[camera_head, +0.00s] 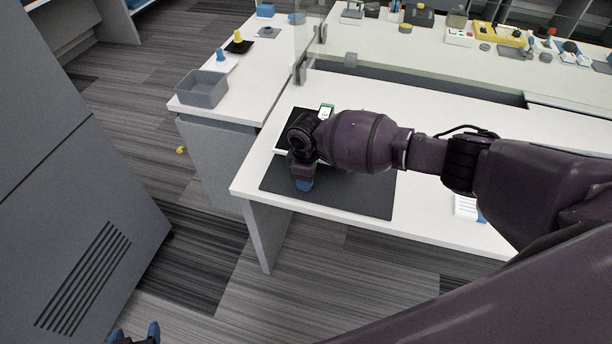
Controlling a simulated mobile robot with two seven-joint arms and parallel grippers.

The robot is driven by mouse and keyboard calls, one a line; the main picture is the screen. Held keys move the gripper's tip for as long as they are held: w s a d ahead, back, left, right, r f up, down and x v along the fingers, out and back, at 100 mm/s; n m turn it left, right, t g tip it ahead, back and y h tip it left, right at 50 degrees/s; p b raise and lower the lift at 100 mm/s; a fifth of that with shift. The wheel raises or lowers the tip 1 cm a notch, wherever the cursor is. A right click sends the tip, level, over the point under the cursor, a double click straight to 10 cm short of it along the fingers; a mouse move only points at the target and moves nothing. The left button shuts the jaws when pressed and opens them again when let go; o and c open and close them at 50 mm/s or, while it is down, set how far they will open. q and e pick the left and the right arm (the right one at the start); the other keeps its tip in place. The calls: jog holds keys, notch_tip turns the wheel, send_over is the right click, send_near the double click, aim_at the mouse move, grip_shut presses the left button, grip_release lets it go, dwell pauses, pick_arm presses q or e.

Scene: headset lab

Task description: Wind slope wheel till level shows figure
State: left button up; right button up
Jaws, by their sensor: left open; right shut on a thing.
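Just behind the wrist, a small device with a green-edged display (326,111), seemingly the level, stands on a dark-topped white plate (283,140). Its figure is too small to read. My arm covers much of the plate. My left gripper (136,333) is open and empty at the bottom left edge, low over the floor, far from the table.
A grey open bin (203,88) stands on the side table at the left, with yellow and blue pieces behind it. A clear screen (312,40) rises behind the work table. A white item (466,207) lies right of the mat. A grey cabinet (70,190) fills the left.

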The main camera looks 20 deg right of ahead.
pick_arm(q)
jog(key=shift+w, duration=0.15)
jog(key=shift+w+r, duration=0.1)
jog(key=shift+w, duration=0.05)
pick_arm(e)
jog(key=o, duration=0.9)
pick_arm(q)
jog(key=shift+r+p, duration=0.75)
jog(key=shift+r, duration=0.1)
pick_arm(e)
notch_tip(320, 180, up, 11)
jog(key=shift+f, duration=0.1)
pick_arm(q)
jog(key=shift+w+r, duration=0.1)
jog(key=shift+w, duration=0.05)
